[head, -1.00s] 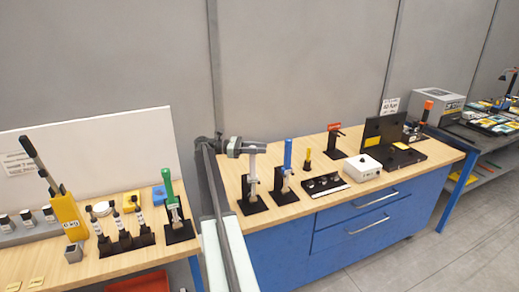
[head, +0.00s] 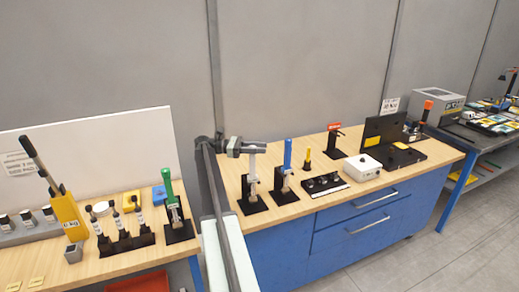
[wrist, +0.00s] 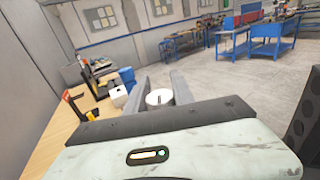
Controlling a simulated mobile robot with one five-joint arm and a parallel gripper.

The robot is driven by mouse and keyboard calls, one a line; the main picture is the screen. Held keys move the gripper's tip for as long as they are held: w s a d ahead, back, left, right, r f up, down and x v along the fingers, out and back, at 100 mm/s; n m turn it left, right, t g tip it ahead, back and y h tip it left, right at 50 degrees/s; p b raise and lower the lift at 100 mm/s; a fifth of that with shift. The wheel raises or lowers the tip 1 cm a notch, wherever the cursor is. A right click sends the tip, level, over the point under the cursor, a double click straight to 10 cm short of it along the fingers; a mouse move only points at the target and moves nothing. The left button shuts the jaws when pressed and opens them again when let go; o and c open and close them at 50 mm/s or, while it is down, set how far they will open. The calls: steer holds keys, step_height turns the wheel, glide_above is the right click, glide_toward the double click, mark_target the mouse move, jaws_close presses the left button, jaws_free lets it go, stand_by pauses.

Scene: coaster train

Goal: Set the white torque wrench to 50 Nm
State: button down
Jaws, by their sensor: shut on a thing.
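The white torque wrench (head: 252,176) stands upright in a black stand (head: 251,203) at the left end of the blue bench. My gripper (head: 254,148) is at its top end. In the wrist view, the white round end of the wrench (wrist: 159,97) with a dark slot-like mark sits between the two grey fingers, and my gripper is shut on it. The setting scale is too small to read. A blue-handled wrench (head: 287,160) stands in its own stand just to the right. A green-handled one (head: 168,190) stands on the left bench.
A white box (head: 362,167), a small yellow-handled tool (head: 307,158) and a black fixture (head: 385,140) stand farther right on the bench. A sign (head: 389,106) stands behind them, its text hard to read. Bare wood lies along the bench front.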

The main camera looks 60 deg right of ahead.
stand_by(0.5)
steer(key=c, duration=1.1)
jaws_free()
